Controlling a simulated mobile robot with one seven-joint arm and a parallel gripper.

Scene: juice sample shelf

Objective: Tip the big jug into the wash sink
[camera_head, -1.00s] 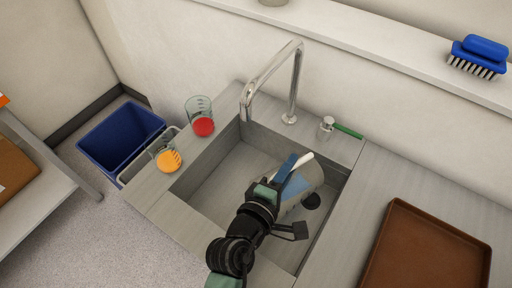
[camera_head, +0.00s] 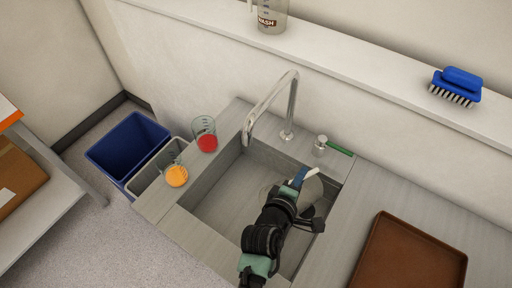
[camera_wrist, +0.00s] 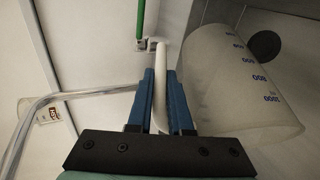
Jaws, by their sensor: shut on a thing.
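My gripper (camera_head: 299,178) is shut on the white handle (camera_wrist: 158,88) of the big jug (camera_head: 311,190), with a blue finger on each side of it. The jug is clear, with blue printed marks, and lies tilted well over on its side in the wrist view (camera_wrist: 245,90). It hangs over the right part of the wash sink (camera_head: 228,195). My gripper hides part of it in the head view. I see no clear sign of liquid in it and cannot tell whether it touches the sink floor.
A chrome tap (camera_head: 292,105) arches over the sink's back left. Beakers of red (camera_head: 207,142) and orange (camera_head: 176,176) liquid stand on the left rim. A wash jug (camera_head: 271,15) and blue brush (camera_head: 457,85) are on the shelf.

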